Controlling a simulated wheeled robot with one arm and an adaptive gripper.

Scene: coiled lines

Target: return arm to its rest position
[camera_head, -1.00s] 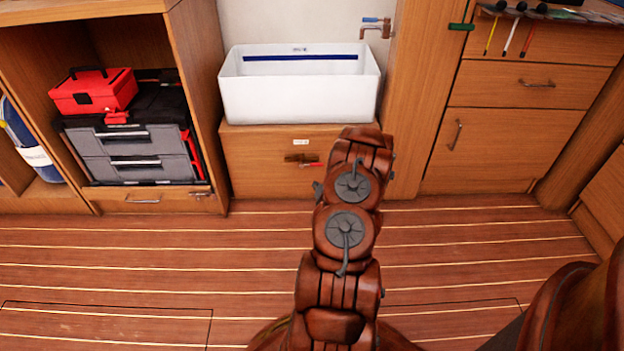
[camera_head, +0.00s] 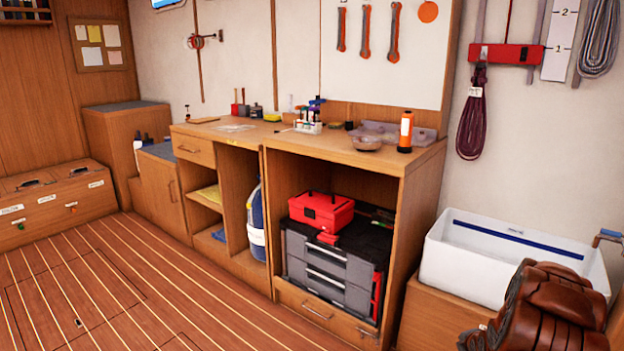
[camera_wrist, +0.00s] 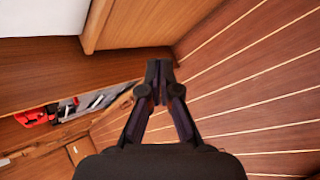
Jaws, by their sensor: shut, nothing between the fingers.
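My gripper (camera_wrist: 160,88) shows in the wrist view with its dark fingers together and nothing between them. It is in the air over the wooden floor (camera_wrist: 250,85) and beside a wooden cabinet front. In the head view, part of my brown arm shows at the lower right, in front of the white basin (camera_head: 510,262). My gripper is not visible in the head view.
A workbench (camera_head: 355,155) stands in the middle, with a red toolbox (camera_head: 321,210) on a grey drawer case (camera_head: 325,270) in its open bay. A coiled dark red line (camera_head: 471,125) hangs on the wall. The floor at left (camera_head: 90,290) is clear.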

